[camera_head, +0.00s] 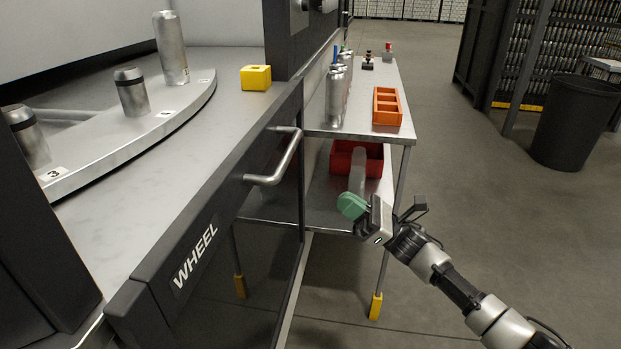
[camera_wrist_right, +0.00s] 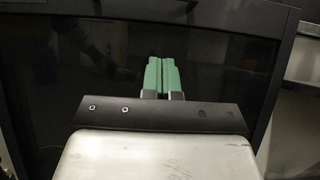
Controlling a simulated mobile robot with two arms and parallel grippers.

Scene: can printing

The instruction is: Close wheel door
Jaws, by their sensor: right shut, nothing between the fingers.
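The wheel door (camera_head: 220,225) is a dark panel with a white WHEEL label and a silver bar handle (camera_head: 279,160). Its top edge lies below the opening, and the wheel (camera_head: 150,130) with metal cans shows above it. My right gripper (camera_head: 352,206), with green fingertips, is to the right of the door and lower than the handle, apart from it. Its fingers are together and empty. In the right wrist view the shut fingers (camera_wrist_right: 161,77) point at a dark glossy panel with a dark frame (camera_wrist_right: 225,70); contact cannot be told. My left gripper is out of view.
A metal side table (camera_head: 345,125) with cans and an orange tray (camera_head: 387,107) stands beyond the door. A red bin (camera_head: 345,160) sits on its lower shelf. A yellow block (camera_head: 256,78) is on the machine's ledge. Floor at the right is clear up to a black barrel (camera_head: 575,120).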

